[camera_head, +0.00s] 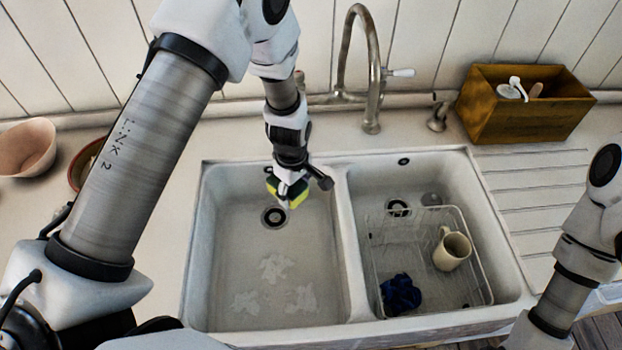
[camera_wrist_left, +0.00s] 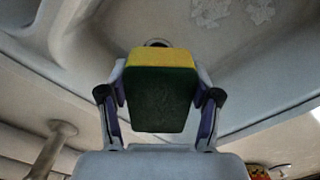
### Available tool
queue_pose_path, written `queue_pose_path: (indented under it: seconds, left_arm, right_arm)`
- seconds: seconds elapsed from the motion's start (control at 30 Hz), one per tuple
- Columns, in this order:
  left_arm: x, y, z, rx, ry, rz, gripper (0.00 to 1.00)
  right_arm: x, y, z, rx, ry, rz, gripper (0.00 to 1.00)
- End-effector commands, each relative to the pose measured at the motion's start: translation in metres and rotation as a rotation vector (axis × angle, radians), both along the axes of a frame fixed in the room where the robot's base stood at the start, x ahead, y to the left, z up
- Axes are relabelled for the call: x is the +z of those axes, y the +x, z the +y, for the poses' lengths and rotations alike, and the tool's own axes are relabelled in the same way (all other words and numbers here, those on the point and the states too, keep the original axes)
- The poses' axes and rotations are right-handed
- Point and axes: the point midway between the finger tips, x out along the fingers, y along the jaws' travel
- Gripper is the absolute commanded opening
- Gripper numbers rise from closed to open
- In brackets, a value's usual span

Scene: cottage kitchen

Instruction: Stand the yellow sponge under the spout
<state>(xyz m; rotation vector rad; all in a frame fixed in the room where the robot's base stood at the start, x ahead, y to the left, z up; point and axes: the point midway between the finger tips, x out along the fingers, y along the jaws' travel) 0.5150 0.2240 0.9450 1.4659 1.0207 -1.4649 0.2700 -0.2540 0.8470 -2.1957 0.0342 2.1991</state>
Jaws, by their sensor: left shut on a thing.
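The yellow sponge (camera_head: 297,194), with a dark green scouring side, is between the fingers of my left gripper (camera_head: 288,184). The gripper is shut on it and holds it over the back of the left sink basin, near the drain. In the left wrist view the sponge (camera_wrist_left: 162,90) fills the space between both fingers, its green face towards the camera and its yellow part along the top. The spout (camera_head: 358,18) is part of a tall curved metal tap behind the double sink, right of my left gripper. My right gripper is out of view; only part of the right arm shows.
The right basin (camera_head: 459,167) holds a wire rack (camera_head: 376,262) with a beige mug (camera_head: 450,252) and a dark blue cloth (camera_head: 400,296). A wooden box (camera_head: 527,118) stands behind right. The left basin's floor (camera_head: 240,262) has pale patches. A bowl (camera_head: 24,148) stands far left.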

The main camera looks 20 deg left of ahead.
Motion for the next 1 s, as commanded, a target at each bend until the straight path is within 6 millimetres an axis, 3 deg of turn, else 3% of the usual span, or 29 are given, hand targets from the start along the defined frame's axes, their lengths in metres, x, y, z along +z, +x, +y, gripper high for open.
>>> queue_pose_path:
  seconds: [0.1, 0.33, 1.0]
  left_arm:
    - [0.018, -0.003, 0.004, 0.016, -0.001, -0.001, 0.40]
    - [0.021, 0.001, 0.005, 0.021, 0.000, 0.000, 0.40]
    - [-0.072, 0.001, 0.005, 0.020, 0.000, 0.000, 0.40]
  right_arm:
    - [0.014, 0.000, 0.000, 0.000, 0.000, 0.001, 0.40]
    - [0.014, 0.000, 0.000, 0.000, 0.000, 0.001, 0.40]
    - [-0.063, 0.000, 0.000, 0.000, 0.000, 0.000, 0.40]
